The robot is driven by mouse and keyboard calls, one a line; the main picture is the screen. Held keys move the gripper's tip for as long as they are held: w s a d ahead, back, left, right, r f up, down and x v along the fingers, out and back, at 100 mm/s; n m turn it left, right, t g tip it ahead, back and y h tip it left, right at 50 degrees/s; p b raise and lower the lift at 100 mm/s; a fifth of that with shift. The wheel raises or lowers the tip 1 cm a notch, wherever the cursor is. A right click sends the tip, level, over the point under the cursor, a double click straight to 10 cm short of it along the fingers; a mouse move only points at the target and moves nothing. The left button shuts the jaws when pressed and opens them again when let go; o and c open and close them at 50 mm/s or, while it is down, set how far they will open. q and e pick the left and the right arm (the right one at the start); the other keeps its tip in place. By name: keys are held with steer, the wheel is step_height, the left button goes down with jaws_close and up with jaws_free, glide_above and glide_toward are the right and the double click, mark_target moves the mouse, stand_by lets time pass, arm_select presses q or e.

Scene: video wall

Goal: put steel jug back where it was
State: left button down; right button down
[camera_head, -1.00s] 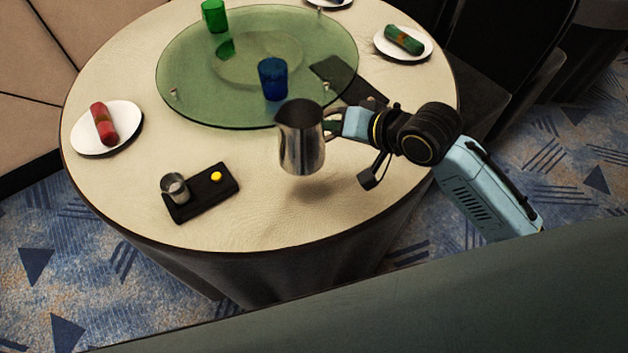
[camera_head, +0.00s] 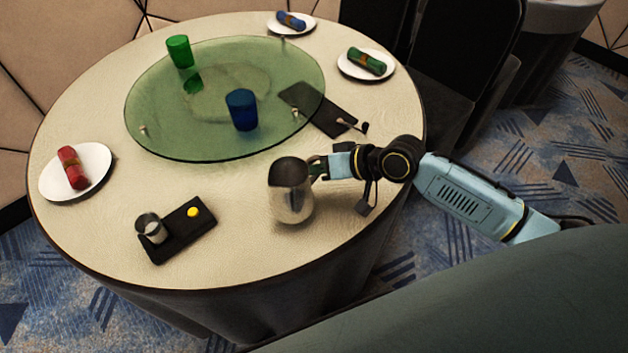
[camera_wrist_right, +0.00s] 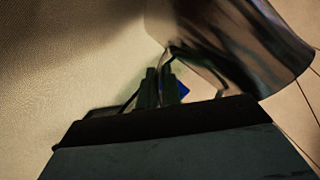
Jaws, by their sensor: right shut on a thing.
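The steel jug (camera_head: 292,196) is at the front right of the round table in the head view, roughly upright, its dark mouth at the top. My right gripper (camera_head: 319,167) comes in from the right and is shut on the jug's handle side. The jug's base is low over the cloth, close to its shadow; I cannot tell whether it touches. In the right wrist view the jug (camera_wrist_right: 235,40) fills the upper right, with its handle at the fingers (camera_wrist_right: 160,88). My left gripper is out of view.
A black tray (camera_head: 180,238) with a small metal cup (camera_head: 151,228) and a yellow button lies left of the jug. The green glass turntable (camera_head: 170,140) behind carries a blue glass (camera_head: 242,110) and a green glass (camera_head: 180,51). Bare cloth lies between tray and jug.

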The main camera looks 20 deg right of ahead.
step_height(320, 180, down, 3)
steer(key=shift+r+b, duration=0.2)
steer(key=shift+b, duration=0.25)
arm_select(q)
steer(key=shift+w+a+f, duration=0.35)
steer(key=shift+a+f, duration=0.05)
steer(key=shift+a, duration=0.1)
arm_select(e)
steer(key=shift+f, duration=0.25)
steer(key=shift+f, duration=0.1)
steer(key=c, duration=1.6)
jaws_free()
